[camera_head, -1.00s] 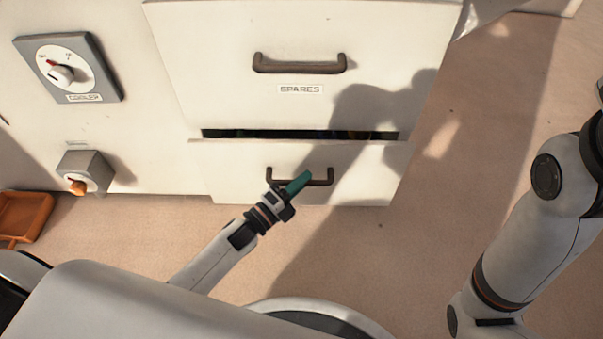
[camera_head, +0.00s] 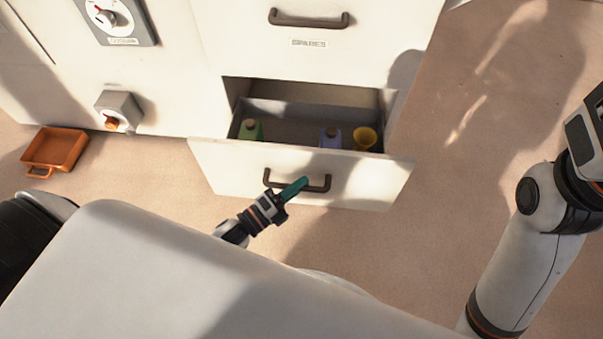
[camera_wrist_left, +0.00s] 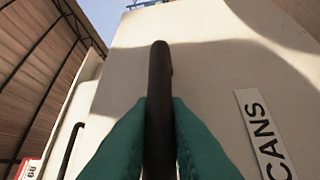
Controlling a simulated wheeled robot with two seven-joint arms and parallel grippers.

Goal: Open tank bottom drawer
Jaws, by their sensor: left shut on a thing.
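The bottom drawer (camera_head: 355,183) of the white cabinet stands well open, with its inside in view. It holds a green bottle (camera_head: 250,130), a lilac bottle (camera_head: 330,138) and a yellow item (camera_head: 365,138). My left gripper (camera_head: 296,187), with green fingers, is shut on the drawer's dark bar handle (camera_head: 318,185). In the left wrist view the handle (camera_wrist_left: 159,110) runs between the two fingers, beside a label (camera_wrist_left: 266,135) reading "CANS". My right arm shows at the right, but its gripper is out of view.
The upper drawer (camera_head: 350,50), labelled "SPARES", is shut above. A dial panel (camera_head: 117,18) and a small box with an orange knob (camera_head: 118,112) are on the cabinet's left. An orange tray (camera_head: 55,150) lies on the floor. The floor at right is clear.

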